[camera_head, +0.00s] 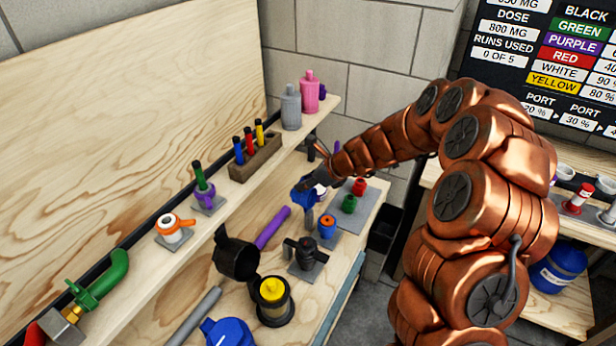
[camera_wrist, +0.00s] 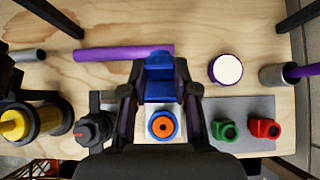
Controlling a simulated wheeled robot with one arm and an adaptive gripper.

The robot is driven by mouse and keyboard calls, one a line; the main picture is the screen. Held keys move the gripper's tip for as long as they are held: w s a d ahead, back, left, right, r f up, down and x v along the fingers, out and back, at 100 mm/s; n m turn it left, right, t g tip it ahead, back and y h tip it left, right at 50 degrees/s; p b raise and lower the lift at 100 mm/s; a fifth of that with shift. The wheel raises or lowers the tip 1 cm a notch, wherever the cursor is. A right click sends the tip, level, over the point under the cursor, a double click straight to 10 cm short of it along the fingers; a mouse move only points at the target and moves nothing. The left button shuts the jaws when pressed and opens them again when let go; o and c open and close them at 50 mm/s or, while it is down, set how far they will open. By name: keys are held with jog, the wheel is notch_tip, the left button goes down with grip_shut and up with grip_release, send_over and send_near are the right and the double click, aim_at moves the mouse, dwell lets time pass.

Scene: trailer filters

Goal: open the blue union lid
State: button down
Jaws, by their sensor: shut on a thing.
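The blue union (camera_head: 327,226) stands on a grey plate on the lower bench, with an orange ring inside its blue rim. The wrist view shows the union (camera_wrist: 163,125) from above, its orange centre uncovered. My gripper (camera_head: 313,188) is shut on the blue lid (camera_head: 303,196), above and behind the union. In the wrist view, the lid (camera_wrist: 158,88) lies between the two fingers of my gripper (camera_wrist: 160,92). The lid hangs away from the orange centre. I cannot tell whether a hinge still joins lid and union.
A black valve (camera_head: 305,254) and a yellow-topped filter housing (camera_head: 272,290) stand nearer. Green (camera_head: 349,204) and red (camera_head: 359,187) fittings stand beyond the union. A purple tube (camera_head: 272,228) lies on the bench. Bottles (camera_head: 291,107) and a marker rack (camera_head: 255,157) occupy the upper shelf.

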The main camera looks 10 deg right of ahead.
jog(key=shift+w+r, duration=0.15)
jog(key=shift+r, duration=0.05)
dwell(0.3)
jog(key=c, duration=1.3)
grip_release()
jog(key=o, duration=0.4)
jog(key=shift+f, duration=0.1)
jog(key=v, duration=1.2)
jog(key=shift+a, duration=0.1)
